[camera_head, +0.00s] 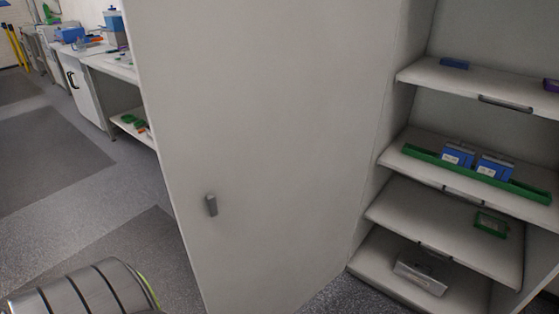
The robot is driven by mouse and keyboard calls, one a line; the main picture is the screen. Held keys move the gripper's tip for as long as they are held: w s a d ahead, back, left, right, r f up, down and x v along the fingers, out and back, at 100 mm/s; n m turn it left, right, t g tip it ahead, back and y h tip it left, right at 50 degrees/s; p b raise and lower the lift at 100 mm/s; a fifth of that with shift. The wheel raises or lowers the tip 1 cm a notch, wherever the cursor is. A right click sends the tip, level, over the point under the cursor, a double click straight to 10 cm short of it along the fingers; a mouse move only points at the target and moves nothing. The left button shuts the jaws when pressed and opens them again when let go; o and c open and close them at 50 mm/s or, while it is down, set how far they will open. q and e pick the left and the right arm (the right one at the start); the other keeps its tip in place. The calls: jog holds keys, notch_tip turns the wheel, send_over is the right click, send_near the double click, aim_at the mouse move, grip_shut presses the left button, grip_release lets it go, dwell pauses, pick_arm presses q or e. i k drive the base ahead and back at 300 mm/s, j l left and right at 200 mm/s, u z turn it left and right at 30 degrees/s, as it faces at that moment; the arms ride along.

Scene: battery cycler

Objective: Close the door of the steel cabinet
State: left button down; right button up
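The steel cabinet's door (270,120) is a tall pale grey panel in the middle of the head view. It stands open, swung out to the left of the cabinet, with its hinge edge along the cabinet's left side. A small dark grey handle (211,205) sits low near the door's left, free edge. The open cabinet (408,35) fills the right side and its shelves are exposed. A rounded metal part with dark bands at the bottom left looks like part of my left arm. Neither gripper's fingers are in view.
The cabinet's pull-out shelves (470,80) hold a green tray (425,154) with blue boxes, a small green item (491,224) and a metal box (421,272). White benches (112,67) stand at the back left. The grey floor (130,185) left of the door is clear.

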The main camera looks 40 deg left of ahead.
aim_at(270, 109)
jog(key=k+j+z, duration=0.1)
jog(key=j, duration=0.3)
jog(key=k+j+z, duration=0.1)
jog(key=j, duration=0.3)
jog(key=k+j+z, duration=0.15)
jog(key=j, duration=0.2)
jog(key=k+j+z, duration=0.1)
jog(key=j, duration=0.3)
jog(key=k+j+z, duration=0.1)
jog(key=j, duration=0.25)
jog(key=k+j+z, duration=0.1)
jog(key=k+j, duration=0.15)
jog(key=j+z, duration=0.1)
jog(key=j, duration=0.8)
jog(key=k+j+z, duration=0.15)
jog(key=j, duration=0.75)
